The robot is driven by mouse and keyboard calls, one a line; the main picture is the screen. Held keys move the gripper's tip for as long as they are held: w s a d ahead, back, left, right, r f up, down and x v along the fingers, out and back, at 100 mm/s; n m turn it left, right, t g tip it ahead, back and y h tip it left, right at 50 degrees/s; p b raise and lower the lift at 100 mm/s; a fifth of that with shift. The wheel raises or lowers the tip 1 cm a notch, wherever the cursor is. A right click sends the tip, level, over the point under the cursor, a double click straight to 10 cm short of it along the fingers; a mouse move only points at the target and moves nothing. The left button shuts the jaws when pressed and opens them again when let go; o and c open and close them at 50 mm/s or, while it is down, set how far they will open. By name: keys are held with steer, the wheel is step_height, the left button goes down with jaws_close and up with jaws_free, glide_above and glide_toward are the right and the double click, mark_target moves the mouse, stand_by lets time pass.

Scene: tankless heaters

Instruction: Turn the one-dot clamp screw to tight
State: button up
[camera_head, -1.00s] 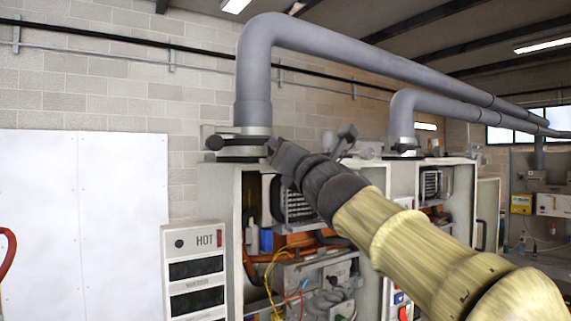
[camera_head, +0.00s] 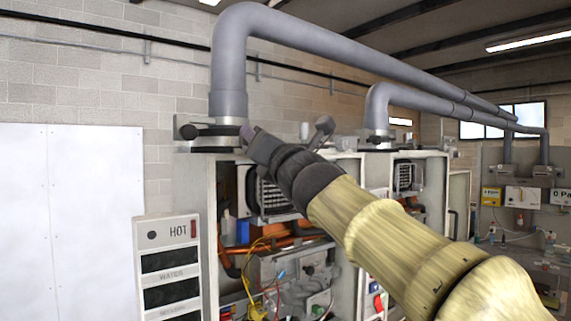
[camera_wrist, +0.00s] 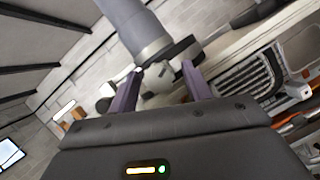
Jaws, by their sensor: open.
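A dark clamp collar (camera_head: 217,140) rings the foot of the nearest grey flue pipe (camera_head: 229,85), on top of the first heater cabinet. A dark knob-like screw (camera_head: 188,132) sticks out at the collar's left side. My gripper (camera_head: 247,135) is at the collar's right side, its fingers small and partly hidden by the arm's angle. In the wrist view my gripper (camera_wrist: 161,82) is open, its two purple fingers apart. A pale grey fitting (camera_wrist: 158,78) at the pipe's foot shows between them; contact cannot be told. No dot mark is legible.
The open heater cabinet (camera_head: 211,240) shows pipes and wires below my arm. A second flue pipe (camera_head: 377,105) with its own clamp (camera_head: 379,141) stands to the right. A panel marked HOT (camera_head: 168,262) is at the left.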

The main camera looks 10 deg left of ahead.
steer(key=b+v, duration=0.5)
steer(key=v, duration=1.1)
steer(key=shift+s+f, duration=0.15)
steer(key=shift+s, duration=0.05)
steer(key=shift+d, duration=0.1)
